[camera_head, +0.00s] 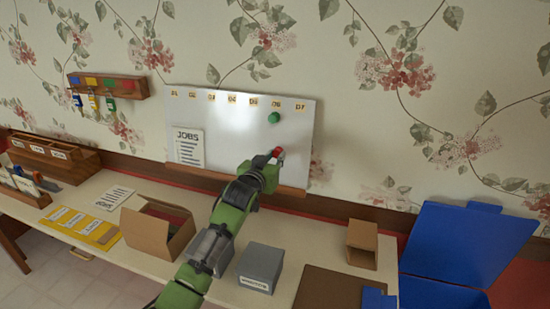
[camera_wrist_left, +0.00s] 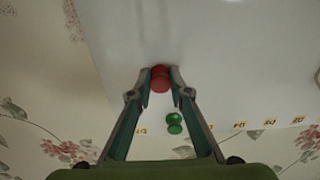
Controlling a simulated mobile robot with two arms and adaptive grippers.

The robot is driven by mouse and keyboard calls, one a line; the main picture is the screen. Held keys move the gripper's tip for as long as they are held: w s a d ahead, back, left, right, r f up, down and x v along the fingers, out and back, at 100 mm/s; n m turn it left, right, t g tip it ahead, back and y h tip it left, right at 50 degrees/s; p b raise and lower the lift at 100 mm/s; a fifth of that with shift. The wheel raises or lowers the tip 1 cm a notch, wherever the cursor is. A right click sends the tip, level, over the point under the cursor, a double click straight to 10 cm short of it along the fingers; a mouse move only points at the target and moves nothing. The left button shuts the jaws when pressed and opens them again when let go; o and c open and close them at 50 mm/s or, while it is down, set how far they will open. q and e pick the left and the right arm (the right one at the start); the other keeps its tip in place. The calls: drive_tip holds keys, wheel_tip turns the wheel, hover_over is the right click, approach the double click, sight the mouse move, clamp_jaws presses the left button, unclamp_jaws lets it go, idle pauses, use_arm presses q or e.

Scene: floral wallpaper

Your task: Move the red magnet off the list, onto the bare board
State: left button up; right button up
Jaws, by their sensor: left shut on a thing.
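The whiteboard (camera_head: 225,130) hangs on the wall with a row of yellow numbered labels along its top. The JOBS list (camera_head: 188,148) is a white sheet at the board's lower left. My left gripper (camera_head: 270,156) is at the board's lower right, well to the right of the list. It is shut on the red magnet (camera_head: 279,152), which also shows between the fingertips in the left wrist view (camera_wrist_left: 160,77). The magnet is in front of bare board; I cannot tell whether it touches the surface. My right gripper is out of view.
A green magnet (camera_head: 273,118) sits on the board above my left gripper. A wooden ledge (camera_head: 291,191) runs under the board. Below, the desk holds an open cardboard box (camera_head: 147,234), a grey box (camera_head: 260,267) and a small brown box (camera_head: 361,245). A blue container (camera_head: 455,245) stands at right.

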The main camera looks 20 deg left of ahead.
use_arm(q)
drive_tip(key=shift+w, duration=0.25)
drive_tip(key=shift+w, duration=0.1)
idle(0.7)
idle(0.8)
drive_tip(key=o, duration=1.5)
